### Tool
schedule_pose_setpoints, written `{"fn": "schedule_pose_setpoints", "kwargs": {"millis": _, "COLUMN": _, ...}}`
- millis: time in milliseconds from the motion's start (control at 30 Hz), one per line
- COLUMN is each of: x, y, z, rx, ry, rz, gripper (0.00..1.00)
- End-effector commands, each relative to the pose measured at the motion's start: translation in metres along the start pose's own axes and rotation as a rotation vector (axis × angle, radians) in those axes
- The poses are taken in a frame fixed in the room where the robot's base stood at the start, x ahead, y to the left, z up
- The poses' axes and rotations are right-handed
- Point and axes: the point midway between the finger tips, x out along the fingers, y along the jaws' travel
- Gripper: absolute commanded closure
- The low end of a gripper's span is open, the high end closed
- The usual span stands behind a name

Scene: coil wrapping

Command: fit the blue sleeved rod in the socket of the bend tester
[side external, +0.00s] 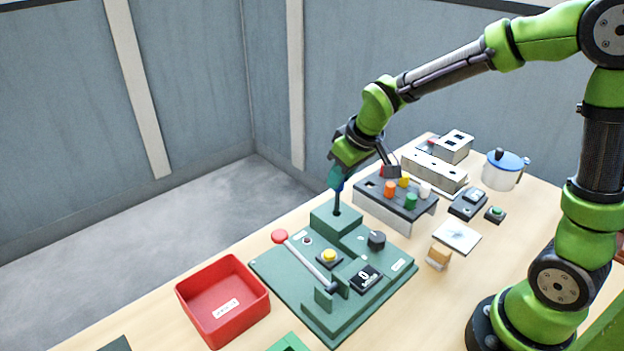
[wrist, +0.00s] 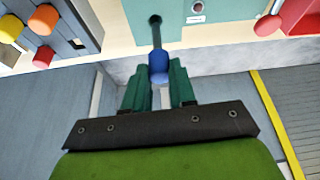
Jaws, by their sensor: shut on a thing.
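The bend tester (side external: 268,272) is a dark green plate on the table with a raised socket block (side external: 322,217) at its far end. My gripper (side external: 338,181) is above that block, shut on the blue sleeve of the rod (wrist: 158,68). The dark rod points down from the fingers, roughly upright, in the side view. Its lower end meets the block's top at the socket hole (wrist: 155,19). I cannot tell how far, if at all, the tip is inside. The fingers hide part of the sleeve in the side view.
A rack with coloured pegs (side external: 417,219) stands close behind. A red bin (side external: 222,300) is at the left, a blue-lidded pot (side external: 502,172) at the back right.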

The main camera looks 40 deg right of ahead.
Motion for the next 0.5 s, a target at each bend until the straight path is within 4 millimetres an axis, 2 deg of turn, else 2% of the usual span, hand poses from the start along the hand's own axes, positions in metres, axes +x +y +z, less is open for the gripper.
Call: {"fn": "schedule_pose_setpoints", "kwargs": {"millis": 500, "x": 0.012, "y": 0.0, "z": 0.005, "rx": -0.001, "ry": 0.0, "rz": 0.0, "gripper": 1.0}}
